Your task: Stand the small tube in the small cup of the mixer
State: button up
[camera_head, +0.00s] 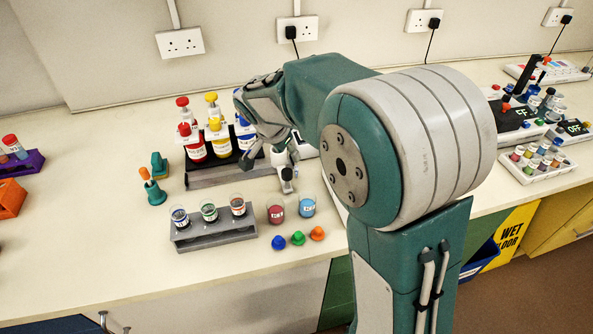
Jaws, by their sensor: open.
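My gripper (270,165) is open over the middle of the bench, in front of the bottle rack. I see nothing held between its fingers, though the arm covers part of that area. I cannot tell for certain which thing is the small tube. Small capped tubes stand in a white rack (537,163) at the far right, and a red-capped tube (12,145) is in a purple holder at the far left. A dark device with a lit display (516,119) stands at the right and may be the mixer. Its small cup is not clear at this size.
A grey rack (213,238) holds three vials. Beside it are a pink vessel (276,214), a blue vessel (307,207) and three loose caps (298,238). Red, yellow and blue bottles (217,137) stand behind.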

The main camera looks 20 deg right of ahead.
aim_at(296, 167)
jog(key=x, duration=0.8)
jog(key=shift+s+d+f, duration=0.1)
jog(key=shift+f, duration=0.35)
jog(key=c, duration=0.7)
jog(key=shift+c, duration=0.4)
jog(key=shift+r, duration=0.45)
notch_tip(296, 167, up, 2)
jog(key=shift+r, duration=0.2)
jog(key=shift+s+a+r, duration=0.1)
jog(key=shift+s+r, duration=1.55)
jog(key=shift+s, duration=0.7)
jog(key=shift+s+a+r, duration=0.1)
jog(key=shift+s+r, duration=1.55)
jog(key=shift+s, duration=0.65)
jog(key=shift+s+a+r, duration=0.1)
jog(key=shift+s+r, duration=1.5)
jog(key=shift+s, duration=0.75)
